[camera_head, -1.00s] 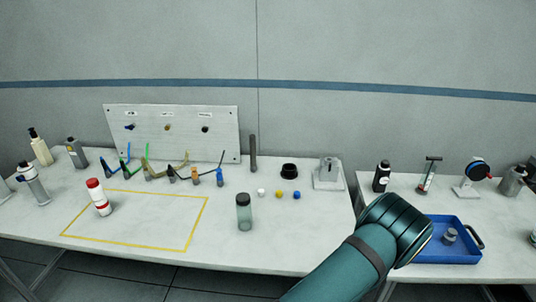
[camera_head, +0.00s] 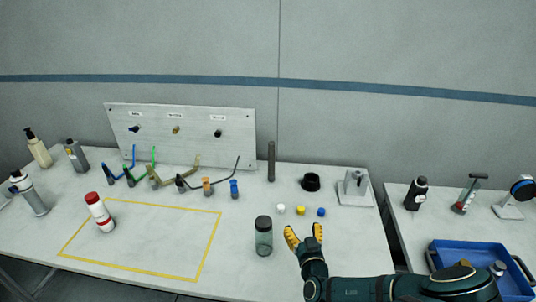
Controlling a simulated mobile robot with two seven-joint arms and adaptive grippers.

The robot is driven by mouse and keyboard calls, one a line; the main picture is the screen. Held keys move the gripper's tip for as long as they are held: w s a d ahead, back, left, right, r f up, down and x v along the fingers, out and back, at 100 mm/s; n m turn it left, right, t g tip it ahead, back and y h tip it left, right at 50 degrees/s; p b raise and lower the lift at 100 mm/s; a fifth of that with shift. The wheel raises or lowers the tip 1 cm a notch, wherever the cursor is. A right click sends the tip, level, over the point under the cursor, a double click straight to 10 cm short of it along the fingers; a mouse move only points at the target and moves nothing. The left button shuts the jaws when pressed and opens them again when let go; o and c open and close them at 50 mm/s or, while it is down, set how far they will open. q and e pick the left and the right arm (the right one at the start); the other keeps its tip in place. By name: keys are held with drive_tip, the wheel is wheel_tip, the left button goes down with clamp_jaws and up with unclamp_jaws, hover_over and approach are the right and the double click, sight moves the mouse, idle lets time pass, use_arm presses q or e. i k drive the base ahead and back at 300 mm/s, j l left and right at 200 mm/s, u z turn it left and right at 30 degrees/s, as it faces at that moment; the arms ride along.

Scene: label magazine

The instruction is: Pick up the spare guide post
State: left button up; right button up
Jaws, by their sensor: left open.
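A dark grey slim rod (camera_head: 271,161) stands upright on the table, to the right of the white board; it looks like the guide post. My right gripper is out of view.
Small white, yellow and blue caps (camera_head: 300,210), a black ring (camera_head: 311,182) and a grey metal block (camera_head: 353,187) stand near the rod. Several coloured bent tools lie left of it. A yellow outline (camera_head: 150,240) and a blue tray (camera_head: 470,249) flank the area.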

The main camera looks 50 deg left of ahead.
sight(271, 144)
drive_tip(key=i+j, duration=0.15)
drive_tip(key=j, duration=0.25)
drive_tip(key=i+j, duration=0.15)
drive_tip(key=j, duration=0.25)
drive_tip(key=i+j, duration=0.1)
drive_tip(key=j, duration=0.3)
